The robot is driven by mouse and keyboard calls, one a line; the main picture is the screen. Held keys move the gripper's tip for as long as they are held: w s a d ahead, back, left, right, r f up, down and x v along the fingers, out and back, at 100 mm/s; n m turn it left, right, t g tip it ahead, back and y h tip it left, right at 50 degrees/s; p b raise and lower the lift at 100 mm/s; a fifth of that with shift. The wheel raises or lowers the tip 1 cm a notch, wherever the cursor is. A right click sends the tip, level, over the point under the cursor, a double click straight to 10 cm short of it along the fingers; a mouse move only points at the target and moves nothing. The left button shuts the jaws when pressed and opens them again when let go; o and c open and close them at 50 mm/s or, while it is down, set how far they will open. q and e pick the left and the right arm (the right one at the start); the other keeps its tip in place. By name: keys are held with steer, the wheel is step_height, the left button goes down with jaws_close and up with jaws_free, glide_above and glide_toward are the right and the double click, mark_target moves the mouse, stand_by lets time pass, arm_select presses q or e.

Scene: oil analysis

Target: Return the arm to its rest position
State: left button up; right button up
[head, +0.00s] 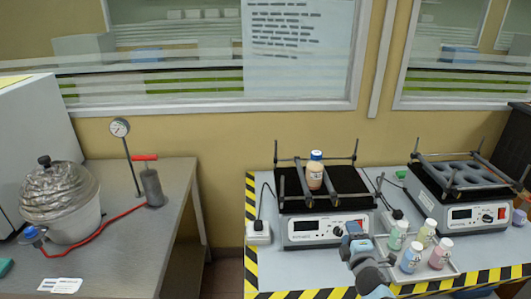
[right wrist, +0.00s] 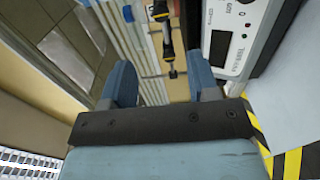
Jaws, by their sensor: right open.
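My right gripper (head: 354,238) is at the front of the left shaker (head: 328,230), in front of its right side. It also shows in the right wrist view (right wrist: 160,82), open, with its two blue fingers apart and nothing between them. A bottle with a blue cap (head: 315,171) stands upright on the left shaker between its bars, apart from the gripper. My left gripper is not in view.
Several small bottles stand in a tray (head: 452,270) right of my right gripper, close to it. A second shaker (head: 476,217) stands behind them. A grey table (head: 125,262) holds a pot (head: 75,215) and a gauge (head: 120,128) at left.

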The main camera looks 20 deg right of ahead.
steer(key=s+a+f+m+g+y+p, duration=0.2)
steer(key=s+a+m, duration=0.4)
steer(key=s+a, duration=0.4)
steer(key=s+a+f+m+g+y+p, duration=0.3)
steer(key=s+a, duration=0.7)
steer(key=s, duration=0.7)
steer(key=m+g+y+p, duration=0.1)
steer(key=m+y+p, duration=0.1)
steer(key=m+p, duration=0.1)
steer(key=shift+s+a+g, duration=0.3)
steer(key=shift+a, duration=0.1)
steer(key=shift+d, duration=0.1)
